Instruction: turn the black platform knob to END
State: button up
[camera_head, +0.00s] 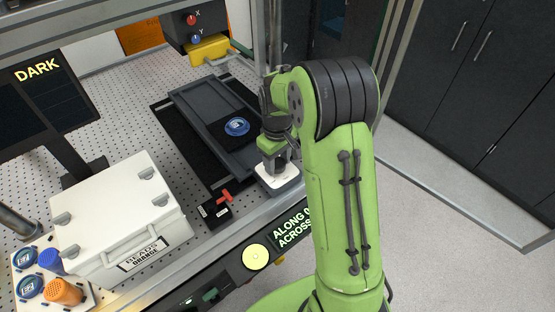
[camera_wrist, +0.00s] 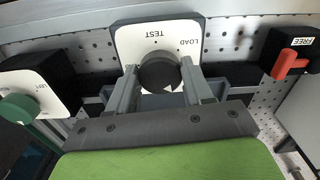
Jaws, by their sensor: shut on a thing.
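The black knob (camera_wrist: 160,72) sits on a white plate (camera_wrist: 125,38) marked TEST and LOAD, which read upside down in the wrist view. I see no END label; part of the plate is hidden. A small white pointer mark is on the knob's near side, turned away from the TEST and LOAD words. My gripper (camera_wrist: 160,78) is shut on the knob, one grey finger on each side. In the head view, my gripper (camera_head: 276,148) reaches down to the white plate (camera_head: 281,182) at the bench's front edge. The knob is mostly hidden there.
A red lever (camera_wrist: 290,63) by a FREE label stands at right in the wrist view, a green knob (camera_wrist: 18,108) at left. In the head view, a white box (camera_head: 118,205) stands left, and a blue-topped disc (camera_head: 237,127) lies on the dark platform (camera_head: 190,98).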

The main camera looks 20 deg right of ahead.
aim_at(277, 162)
jog(key=m, duration=1.1)
jog(key=shift+r+m, duration=0.1)
jog(key=shift+m, duration=0.3)
jog(key=m, duration=0.6)
jog(key=shift+w+b, duration=0.1)
jog(key=shift+b, duration=0.2)
jog(key=m, duration=0.6)
jog(key=shift+b, duration=0.3)
jog(key=shift+a+m, duration=0.1)
jog(key=shift+m, duration=0.2)
jog(key=o, duration=1)
jog(key=shift+o, duration=0.2)
notch_tip(277, 162, up, 16)
jog(key=p, duration=0.2)
jog(key=shift+p, duration=0.35)
